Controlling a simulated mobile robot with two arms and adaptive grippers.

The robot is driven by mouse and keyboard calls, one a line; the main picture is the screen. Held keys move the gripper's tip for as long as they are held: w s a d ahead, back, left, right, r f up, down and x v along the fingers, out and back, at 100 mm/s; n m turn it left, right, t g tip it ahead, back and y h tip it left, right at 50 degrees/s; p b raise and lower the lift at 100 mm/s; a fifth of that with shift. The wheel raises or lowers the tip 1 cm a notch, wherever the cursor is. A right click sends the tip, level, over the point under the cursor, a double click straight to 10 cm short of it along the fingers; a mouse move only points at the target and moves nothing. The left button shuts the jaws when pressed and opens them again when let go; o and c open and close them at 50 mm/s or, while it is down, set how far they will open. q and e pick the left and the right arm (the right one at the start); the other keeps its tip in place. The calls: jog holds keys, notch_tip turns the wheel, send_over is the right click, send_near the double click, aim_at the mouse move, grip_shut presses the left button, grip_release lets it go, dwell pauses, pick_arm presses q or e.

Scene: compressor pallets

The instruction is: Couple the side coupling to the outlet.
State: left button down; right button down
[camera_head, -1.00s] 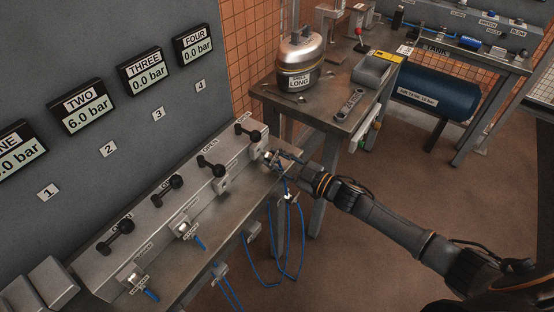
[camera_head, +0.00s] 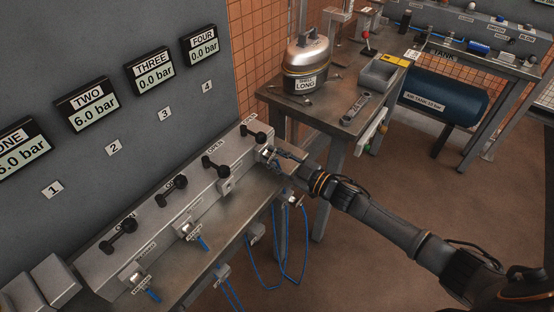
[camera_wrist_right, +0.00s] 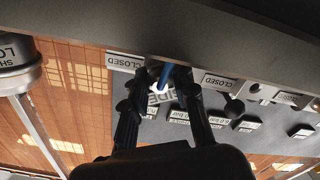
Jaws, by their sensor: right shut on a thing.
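My right gripper (camera_head: 281,158) is at the far end of the grey manifold block (camera_head: 92,268), close to the outlet (camera_head: 265,152) below the farthest valve. It is shut on the side coupling, which the fingers mostly hide. In the right wrist view, a blue hose (camera_wrist_right: 166,73) shows between the fingers, above a label reading SIDE (camera_wrist_right: 158,101). The gap or contact between coupling and outlet is too small to tell. My left gripper is out of view.
Blue hoses (camera_head: 303,248) hang off the bench front. Gauge TWO (camera_head: 92,103) reads 6.0 bar, FOUR (camera_head: 202,46) 0.0. A metal vessel marked LONG (camera_head: 306,70) stands on the table behind.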

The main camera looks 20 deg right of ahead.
jog(key=shift+w, duration=0.1)
jog(key=c, duration=1)
grip_release()
jog(key=v, duration=1.2)
